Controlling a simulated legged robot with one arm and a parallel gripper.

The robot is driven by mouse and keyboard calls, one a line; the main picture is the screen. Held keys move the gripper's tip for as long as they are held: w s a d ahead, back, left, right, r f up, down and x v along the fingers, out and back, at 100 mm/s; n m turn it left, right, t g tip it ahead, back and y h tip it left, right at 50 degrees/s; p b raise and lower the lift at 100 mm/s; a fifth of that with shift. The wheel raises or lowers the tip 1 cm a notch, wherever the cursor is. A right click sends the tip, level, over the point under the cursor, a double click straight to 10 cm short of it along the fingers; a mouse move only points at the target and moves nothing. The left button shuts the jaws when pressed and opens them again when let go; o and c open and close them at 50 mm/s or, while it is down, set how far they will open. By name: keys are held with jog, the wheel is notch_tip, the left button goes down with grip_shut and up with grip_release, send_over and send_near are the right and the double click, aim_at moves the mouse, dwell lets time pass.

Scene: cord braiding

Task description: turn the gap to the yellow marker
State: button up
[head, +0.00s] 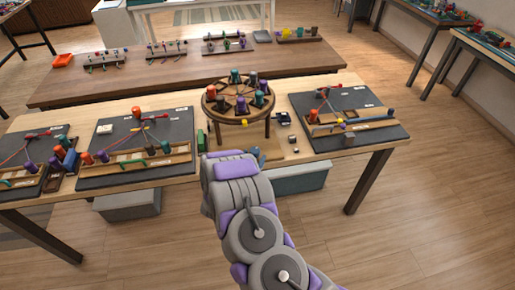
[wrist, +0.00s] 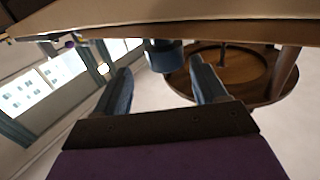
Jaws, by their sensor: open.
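The round braiding stand (head: 238,102) is a wooden disc on legs near the middle of the front table. Several coloured bobbins stand around its top. A small yellow marker (head: 244,124) sits at its front rim. I cannot make out the gap among the bobbins at this size. A dark blue cylinder (wrist: 165,56) is beyond the fingertips, and a round wooden plate (wrist: 245,75) is at the right.
Dark boards with cords and bobbins lie left (head: 125,150) and right (head: 362,102) of the stand. Small dark blocks (head: 283,118) lie to its right. A second table (head: 150,82) with bobbin racks stands behind. Grey bins are under the front table.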

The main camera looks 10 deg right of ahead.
aim_at(256, 147)
jog(key=w, duration=0.1)
jog(key=w+d, duration=0.1)
jog(key=w, duration=0.2)
jog(key=shift+w+d+b, duration=0.3)
jog(key=shift+w+b, duration=0.05)
jog(key=shift+b, duration=0.05)
jog(key=shift+w, duration=0.45)
jog(key=shift+d, duration=0.75)
jog(key=shift+c, duration=1.1)
jog(key=shift+a, duration=0.45)
jog(key=c, duration=0.4)
jog(key=shift+c, duration=1.1)
jog(key=shift+d, duration=0.15)
jog(key=shift+c, duration=0.6)
